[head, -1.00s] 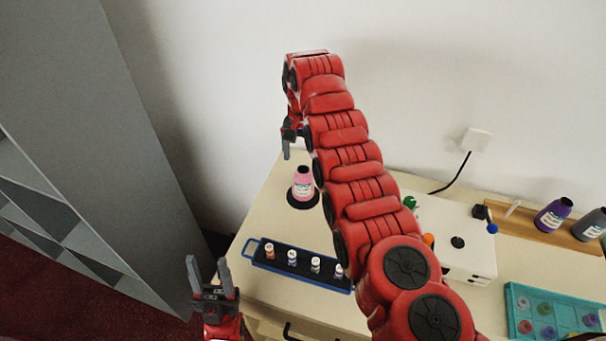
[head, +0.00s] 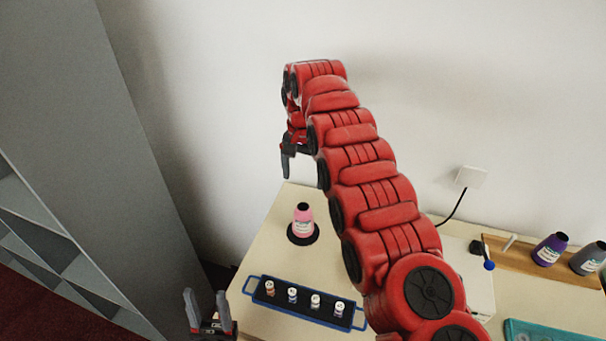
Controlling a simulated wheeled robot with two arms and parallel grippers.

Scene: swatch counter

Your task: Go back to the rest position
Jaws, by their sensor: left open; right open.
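My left gripper (head: 207,306) shows at the lower left, its two fingers pointing up and spread apart. It is open and empty, left of the counter's front left corner. My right arm reaches from the lower right up across the view. Its gripper (head: 286,165) hangs down at the arm's far end, above and behind the pink bottle. It holds nothing that I can see, and its second finger is mostly hidden. The pink bottle (head: 303,222) stands upright on a round black pad on the counter.
A blue-handled tray (head: 340,322) with several small vials lies at the counter's (head: 262,240) front. A white box (head: 480,295) is partly behind my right arm. A teal tray (head: 545,331) is cut off below. Grey shelving (head: 90,150) stands left.

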